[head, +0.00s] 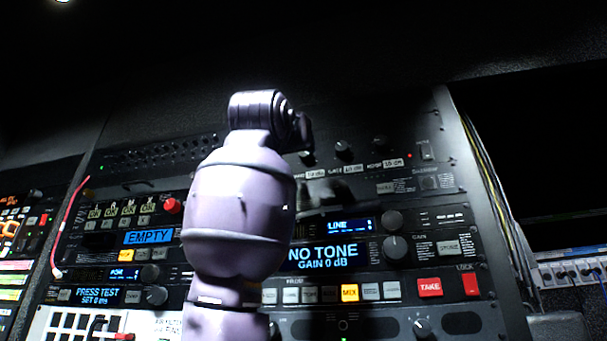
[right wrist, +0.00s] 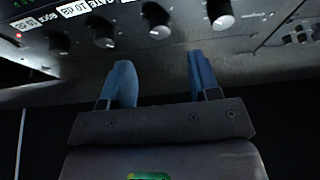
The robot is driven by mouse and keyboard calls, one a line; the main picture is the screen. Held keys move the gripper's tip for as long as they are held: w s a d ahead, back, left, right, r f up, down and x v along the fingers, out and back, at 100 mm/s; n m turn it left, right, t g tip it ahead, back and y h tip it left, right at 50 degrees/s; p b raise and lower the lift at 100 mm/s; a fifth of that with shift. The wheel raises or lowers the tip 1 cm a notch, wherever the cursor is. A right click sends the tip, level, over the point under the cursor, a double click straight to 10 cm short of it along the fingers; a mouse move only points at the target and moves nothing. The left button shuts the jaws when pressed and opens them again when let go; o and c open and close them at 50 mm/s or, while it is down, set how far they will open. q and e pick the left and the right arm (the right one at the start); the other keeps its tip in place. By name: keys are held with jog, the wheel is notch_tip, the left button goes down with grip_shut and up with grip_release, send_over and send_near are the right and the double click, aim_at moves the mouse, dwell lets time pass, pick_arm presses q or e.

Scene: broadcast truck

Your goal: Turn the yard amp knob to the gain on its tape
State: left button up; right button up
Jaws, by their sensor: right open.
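A dark amp panel (head: 430,165) in the upper rack carries a row of black knobs, several of them in the right wrist view. In the head view three show, at left (head: 308,157), middle (head: 343,148) and right (head: 378,142), with white tapes under them. The tape lettering is too small or cut off to tell which knob is the yard one. My right gripper (right wrist: 160,68) is open and empty, its blue fingers short of the panel. One knob (right wrist: 155,19) lies ahead of the gap between the fingertips, apart from them. My left gripper is not in view.
My arm hides part of the rack's middle in the head view. Below the amp, a unit's screen (head: 328,257) reads NO TONE, GAIN 0 dB, beside its own knob (head: 395,247). A row of buttons (head: 350,292) lies lower. Yellow and grey cables (head: 490,175) run down the right edge.

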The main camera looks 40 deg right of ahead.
aim_at(304, 154)
jog(key=p+x, duration=0.2)
jog(key=x, duration=0.5)
jog(key=shift+w+d+r, duration=0.2)
jog(key=shift+w+d, duration=0.1)
jog(key=shift+d, duration=0.05)
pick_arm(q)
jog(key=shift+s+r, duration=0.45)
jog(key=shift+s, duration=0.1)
pick_arm(e)
jog(key=c, duration=0.9)
